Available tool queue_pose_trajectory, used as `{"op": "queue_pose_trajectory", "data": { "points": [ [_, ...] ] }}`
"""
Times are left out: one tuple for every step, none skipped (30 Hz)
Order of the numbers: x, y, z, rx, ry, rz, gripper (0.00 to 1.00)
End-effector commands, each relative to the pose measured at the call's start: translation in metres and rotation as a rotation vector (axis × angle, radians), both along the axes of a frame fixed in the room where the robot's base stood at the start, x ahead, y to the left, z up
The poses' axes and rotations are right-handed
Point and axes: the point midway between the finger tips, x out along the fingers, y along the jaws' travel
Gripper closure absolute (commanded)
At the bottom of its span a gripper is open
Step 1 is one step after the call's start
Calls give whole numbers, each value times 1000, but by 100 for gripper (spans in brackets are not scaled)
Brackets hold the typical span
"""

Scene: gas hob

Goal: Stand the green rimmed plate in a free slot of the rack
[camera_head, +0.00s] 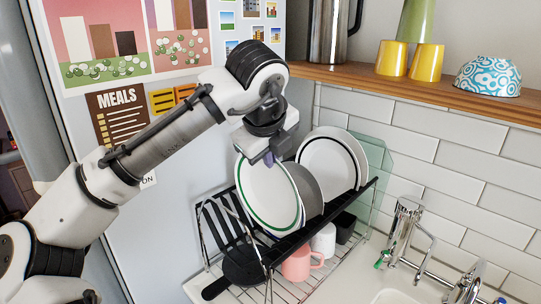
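The green rimmed plate (268,199) is white with a green ring near its edge. It stands tilted at the left end of the row of plates, over the upper tier of the black and metal dish rack (292,243). My gripper (271,158) is at its top edge, with a finger overlapping the plate's face. The gripper hides the top of the plate, and I cannot tell whether the fingers are closed on it. Whether its lower edge rests in a slot is also unclear.
A grey plate (308,190) and a black-ringed white plate (330,165) stand right behind it. A black slotted spatula (232,245) hangs at the rack's left. A pink mug (300,264) sits below. The fridge, wooden shelf (440,91) and tap (400,228) surround the rack.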

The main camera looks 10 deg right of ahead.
Motion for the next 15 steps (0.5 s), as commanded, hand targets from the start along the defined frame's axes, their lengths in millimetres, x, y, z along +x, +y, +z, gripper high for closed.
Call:
{"op": "queue_pose_trajectory", "data": {
  "points": [
    [0, 0, -6, 0, -2, 0, 100],
    [0, 0, -8, 0, -2, 0, 100],
    [0, 0, -9, -2, -1, -1, 100],
    [0, 0, -11, -2, 0, -1, 100],
    [0, 0, -13, -2, 0, -1, 100],
    [0, 0, -16, -1, 0, -2, 100],
    [0, 0, -18, -1, 0, -2, 100],
    [0, 0, -20, -2, 0, -1, 100],
    [0, 0, -23, -2, 0, -1, 100],
    [0, 0, -25, -3, -1, -1, 100],
    [0, 0, -27, -2, -1, -2, 100],
    [0, -1, -30, -1, 0, -2, 100],
    [0, -1, -32, -1, 0, -2, 100],
    [0, -1, -33, -1, -1, -3, 100],
    [0, -1, -36, -1, -1, -3, 100]
  ]
}}
